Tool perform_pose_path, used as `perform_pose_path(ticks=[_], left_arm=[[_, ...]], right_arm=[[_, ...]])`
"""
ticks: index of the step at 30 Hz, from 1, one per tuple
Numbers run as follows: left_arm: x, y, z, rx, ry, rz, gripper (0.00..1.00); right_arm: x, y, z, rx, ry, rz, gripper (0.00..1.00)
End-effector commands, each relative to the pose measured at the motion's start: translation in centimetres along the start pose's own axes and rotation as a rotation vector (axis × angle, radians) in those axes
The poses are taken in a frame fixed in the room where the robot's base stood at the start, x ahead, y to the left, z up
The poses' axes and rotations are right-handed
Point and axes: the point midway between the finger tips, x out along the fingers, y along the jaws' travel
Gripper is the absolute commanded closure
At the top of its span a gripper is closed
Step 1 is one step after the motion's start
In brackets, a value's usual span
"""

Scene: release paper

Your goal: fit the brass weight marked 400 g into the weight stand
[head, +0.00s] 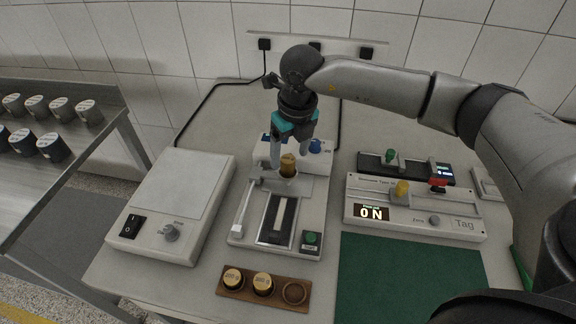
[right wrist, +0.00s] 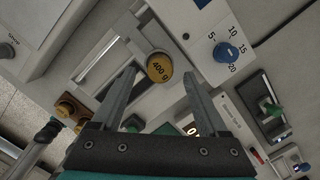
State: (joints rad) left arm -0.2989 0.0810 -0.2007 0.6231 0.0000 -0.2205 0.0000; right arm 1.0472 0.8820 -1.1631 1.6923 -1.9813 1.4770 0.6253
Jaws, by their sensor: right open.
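The brass weight marked 400 g (head: 288,168) stands on the sliding clamp of the white tester (head: 237,232). The wooden weight stand (head: 279,290) lies at the front of the table. Its left and middle holes hold brass weights (head: 233,279) (head: 262,283); its right hole (head: 295,292) is empty. My left gripper is not in view.
A flat white hotplate-like device (head: 180,195) stands left of the tester. A green mat (head: 405,275) lies front right. A blue knob (head: 314,146) is close behind the gripper.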

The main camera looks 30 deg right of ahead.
Motion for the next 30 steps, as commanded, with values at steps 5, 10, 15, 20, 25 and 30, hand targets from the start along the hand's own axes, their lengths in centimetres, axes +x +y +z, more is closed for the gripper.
perform_pose_path(ticks=[5,10,15,20,25,30], left_arm=[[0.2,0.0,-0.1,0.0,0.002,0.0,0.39],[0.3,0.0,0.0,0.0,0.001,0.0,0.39],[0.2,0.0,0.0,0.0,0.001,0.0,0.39],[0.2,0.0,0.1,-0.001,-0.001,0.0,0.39],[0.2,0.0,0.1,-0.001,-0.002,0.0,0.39],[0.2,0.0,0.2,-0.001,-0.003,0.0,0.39]], right_arm=[[2.6,0.0,0.2,0.001,0.003,0.0,0.23],[3.4,0.0,0.3,0.0,0.0,0.0,0.23],[3.4,0.0,0.3,0.0,0.0,0.0,0.23],[3.3,0.0,0.3,0.0,0.0,0.001,0.41],[3.3,0.0,0.3,0.0,0.0,0.001,0.6],[3.3,0.0,0.3,0.0,0.0,0.001,0.79]])
